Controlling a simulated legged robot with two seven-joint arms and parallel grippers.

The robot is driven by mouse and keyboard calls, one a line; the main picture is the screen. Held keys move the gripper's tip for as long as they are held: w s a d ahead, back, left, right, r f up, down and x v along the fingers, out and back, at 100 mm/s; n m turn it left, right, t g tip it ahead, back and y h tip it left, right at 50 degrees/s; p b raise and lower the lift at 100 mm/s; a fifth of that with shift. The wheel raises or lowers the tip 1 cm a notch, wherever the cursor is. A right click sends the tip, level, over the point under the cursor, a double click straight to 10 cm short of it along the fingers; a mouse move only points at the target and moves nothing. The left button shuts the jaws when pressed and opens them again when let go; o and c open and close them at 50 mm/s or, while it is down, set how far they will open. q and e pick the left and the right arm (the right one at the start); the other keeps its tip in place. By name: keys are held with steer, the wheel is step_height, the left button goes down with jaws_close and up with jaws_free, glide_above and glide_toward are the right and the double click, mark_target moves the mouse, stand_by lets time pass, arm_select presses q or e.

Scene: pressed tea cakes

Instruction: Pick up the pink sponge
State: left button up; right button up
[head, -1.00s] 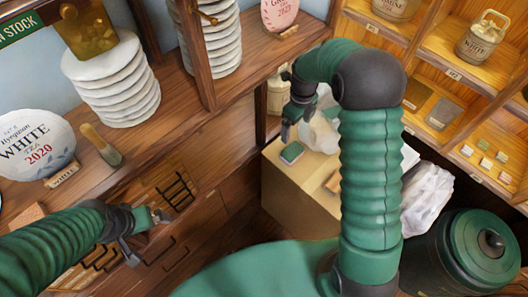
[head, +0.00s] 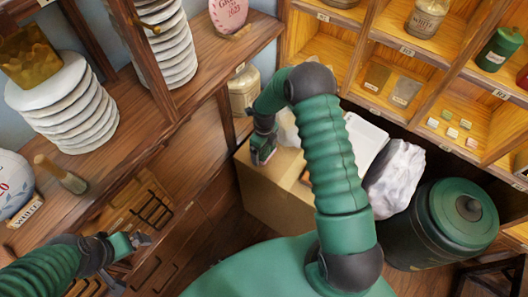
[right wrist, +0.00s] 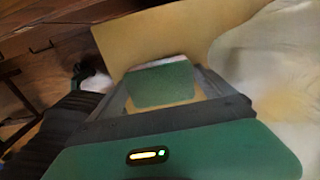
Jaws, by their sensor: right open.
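The sponge (right wrist: 162,84) shows in the right wrist view as a block with a green top face and a pale pinkish far edge. It lies on the tan box top. My right gripper (right wrist: 165,92) is open, with one finger on each side of the sponge; I cannot tell whether they touch it. In the head view my right gripper (head: 263,150) points down over the near left part of the box top and mostly hides the sponge. My left gripper (head: 130,262) is open and empty at the lower left, away from the sponge.
A dark green canister (head: 440,225) stands to the right. A glass jar (head: 243,90) stands behind the gripper. Wooden shelves (head: 420,55) rise behind.

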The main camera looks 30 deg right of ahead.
steer(key=shift+d+f, duration=0.15)
steer(key=shift+d, duration=0.05)
steer(key=shift+a, duration=0.2)
steer(key=c, duration=1.1)
steer(key=shift+d, duration=0.1)
steer(key=shift+r, duration=0.35)
step_height(320, 180, up, 3)
steer(key=shift+r, duration=0.1)
steer(key=s+a+r, duration=0.1)
steer(key=s+a, duration=0.2)
steer(key=s, duration=1.2)
steer(key=shift+s+a+r, duration=0.15)
steer(key=shift+s, duration=0.25)
